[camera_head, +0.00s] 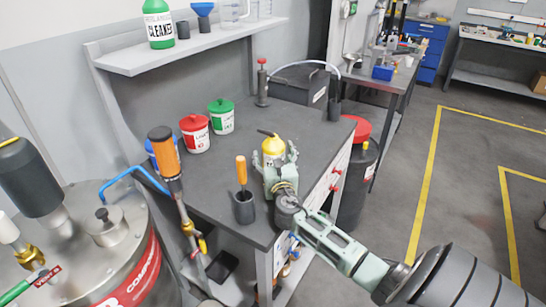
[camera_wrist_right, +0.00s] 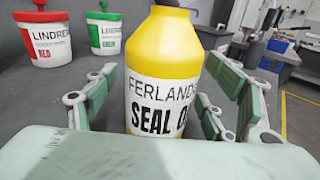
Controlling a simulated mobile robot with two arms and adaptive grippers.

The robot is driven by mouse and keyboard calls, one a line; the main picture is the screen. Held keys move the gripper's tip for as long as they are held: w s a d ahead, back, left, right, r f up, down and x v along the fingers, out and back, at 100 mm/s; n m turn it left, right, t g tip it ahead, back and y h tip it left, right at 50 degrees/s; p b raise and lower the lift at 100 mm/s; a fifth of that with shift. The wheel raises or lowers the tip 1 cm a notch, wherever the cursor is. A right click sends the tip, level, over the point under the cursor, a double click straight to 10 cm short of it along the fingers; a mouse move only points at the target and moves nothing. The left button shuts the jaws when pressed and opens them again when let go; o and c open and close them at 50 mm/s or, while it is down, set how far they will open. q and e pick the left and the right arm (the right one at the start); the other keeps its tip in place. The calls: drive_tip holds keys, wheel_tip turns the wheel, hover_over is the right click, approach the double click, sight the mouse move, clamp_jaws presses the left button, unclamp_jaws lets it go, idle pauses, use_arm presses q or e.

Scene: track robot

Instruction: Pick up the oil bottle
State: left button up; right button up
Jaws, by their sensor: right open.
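The oil bottle (camera_head: 273,148) is yellow with a white label and stands upright on the dark workbench. My left gripper is not in view.
A black cup with an orange-handled tool (camera_head: 243,206) stands close left of the gripper. Red (camera_head: 195,134) and green (camera_head: 221,117) lidded tubs stand behind left. A shelf (camera_head: 190,48) overhangs the bench's back. The bench (camera_head: 215,175) has free room between tubs and cup.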

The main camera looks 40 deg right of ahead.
drive_tip(key=shift+w+d+r, duration=0.1)
drive_tip(key=shift+r, duration=0.05)
drive_tip(key=c, duration=1.7)
